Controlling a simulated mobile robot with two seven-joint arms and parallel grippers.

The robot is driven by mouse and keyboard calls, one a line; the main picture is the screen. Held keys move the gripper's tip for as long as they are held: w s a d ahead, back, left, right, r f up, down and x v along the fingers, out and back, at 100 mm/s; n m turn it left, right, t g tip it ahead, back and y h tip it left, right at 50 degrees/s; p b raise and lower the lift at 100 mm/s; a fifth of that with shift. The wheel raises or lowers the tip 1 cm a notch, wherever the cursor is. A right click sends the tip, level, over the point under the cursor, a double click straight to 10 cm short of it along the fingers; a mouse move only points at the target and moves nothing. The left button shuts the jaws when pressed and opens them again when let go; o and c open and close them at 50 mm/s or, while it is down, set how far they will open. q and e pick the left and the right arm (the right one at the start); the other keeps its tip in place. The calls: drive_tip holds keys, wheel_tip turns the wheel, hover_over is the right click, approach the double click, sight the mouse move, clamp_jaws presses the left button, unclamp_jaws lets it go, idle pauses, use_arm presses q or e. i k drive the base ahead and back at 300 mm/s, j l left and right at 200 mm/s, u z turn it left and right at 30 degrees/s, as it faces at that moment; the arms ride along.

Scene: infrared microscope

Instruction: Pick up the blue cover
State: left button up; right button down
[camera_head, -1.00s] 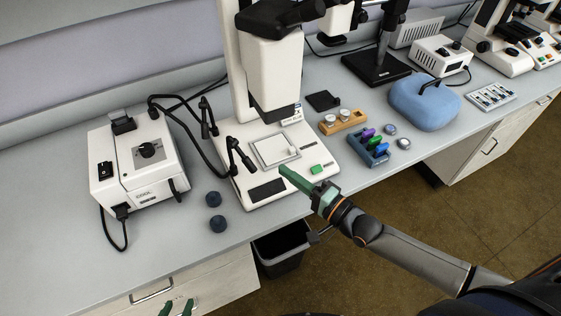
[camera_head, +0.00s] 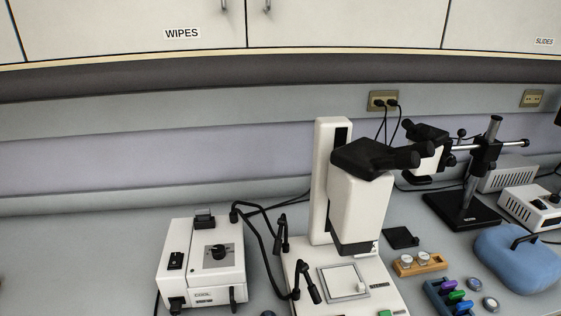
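The blue cover (camera_head: 515,262) is a rounded, soft-looking blue shape with a black handle on top. It rests on the bench at the right of the head view, with its right end cut off by the picture edge. Neither of my grippers shows in the head view now, so their state and their place relative to the cover are hidden.
A white microscope (camera_head: 358,200) stands mid-bench, with a white control box (camera_head: 203,262) to its left. A wooden holder (camera_head: 419,264) and a blue rack of coloured pieces (camera_head: 450,298) lie left of the cover. A black-based stand (camera_head: 462,212) is behind. Cabinets (camera_head: 340,24) hang above.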

sight(524, 264)
drive_tip(key=z, duration=1.6)
drive_tip(key=u, duration=0.7)
drive_tip(key=i+l+u, duration=0.1)
drive_tip(key=l+u, duration=0.25)
drive_tip(key=u, duration=0.15)
drive_tip(key=l+u, duration=0.35)
drive_tip(key=u, duration=0.15)
drive_tip(key=l+u, duration=0.45)
drive_tip(key=l, duration=0.45)
